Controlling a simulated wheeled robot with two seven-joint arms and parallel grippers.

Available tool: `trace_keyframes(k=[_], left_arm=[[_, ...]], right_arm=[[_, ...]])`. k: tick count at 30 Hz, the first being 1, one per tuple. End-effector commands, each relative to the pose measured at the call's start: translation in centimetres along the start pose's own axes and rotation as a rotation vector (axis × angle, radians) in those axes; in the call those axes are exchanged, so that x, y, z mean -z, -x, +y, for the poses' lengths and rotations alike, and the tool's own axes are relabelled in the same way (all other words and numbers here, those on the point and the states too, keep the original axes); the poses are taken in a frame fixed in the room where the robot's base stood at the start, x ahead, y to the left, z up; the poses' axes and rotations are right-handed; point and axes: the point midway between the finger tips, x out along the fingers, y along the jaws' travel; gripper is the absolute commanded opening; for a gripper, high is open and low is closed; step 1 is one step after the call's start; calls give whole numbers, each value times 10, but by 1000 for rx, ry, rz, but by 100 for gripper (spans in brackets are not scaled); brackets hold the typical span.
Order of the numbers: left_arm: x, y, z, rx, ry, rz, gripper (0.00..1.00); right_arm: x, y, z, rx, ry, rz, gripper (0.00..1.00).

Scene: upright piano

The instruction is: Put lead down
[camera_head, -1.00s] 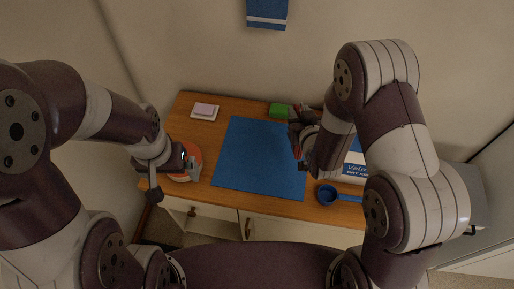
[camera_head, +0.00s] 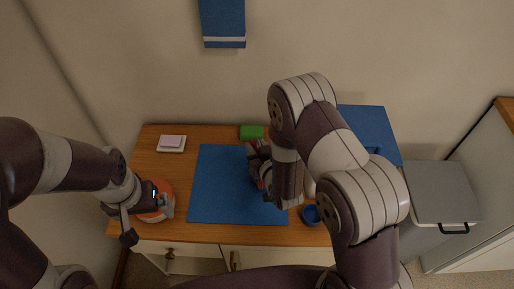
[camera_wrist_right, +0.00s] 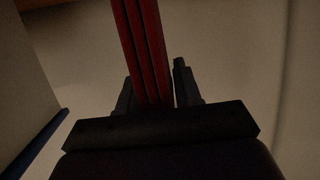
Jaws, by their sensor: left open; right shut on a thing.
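The lead shows in the right wrist view as red straps (camera_wrist_right: 145,55) running up from between the dark fingers of my right gripper (camera_wrist_right: 158,95). My right gripper is shut on it. In the head view my right gripper (camera_head: 258,168) is over the right part of the blue mat (camera_head: 225,190), and the arm hides much of what is there. How far the lead hangs, and whether it touches anything, I cannot tell. My left gripper (camera_head: 162,204) is open at the left, over a round orange-and-white thing (camera_head: 158,186) on the wooden top.
The wooden top (camera_head: 150,160) also holds a pink block on a white dish (camera_head: 172,143), a green block (camera_head: 251,132) and a blue scoop or cup (camera_head: 311,215). A blue panel (camera_head: 370,125) and a grey lidded bin (camera_head: 440,190) stand at right. A blue cloth (camera_head: 222,25) hangs on the wall.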

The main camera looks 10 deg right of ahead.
Motion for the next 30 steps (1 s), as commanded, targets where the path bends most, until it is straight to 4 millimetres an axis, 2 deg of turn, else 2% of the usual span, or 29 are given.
trace_keyframes(k=[2, 3, 5, 14, 17, 30], left_arm=[[0, -4, 0, 0, 0, 0, 100], [0, -3, 0, 0, 0, 0, 100], [0, -2, 0, 0, 0, 0, 100], [0, 0, 0, 0, 0, 0, 100], [0, 0, 0, 0, 0, 0, 100], [0, -1, 0, 0, 0, 0, 100]], right_arm=[[-4, -1, 0, 0, 0, 0, 0], [-3, -1, 0, 0, 0, 0, 43], [-2, -1, 0, 0, 0, 0, 59], [0, 0, 0, 0, 0, 0, 59], [0, 7, 0, 0, 0, -2, 59], [0, 101, 0, 1, 1, -2, 59]])
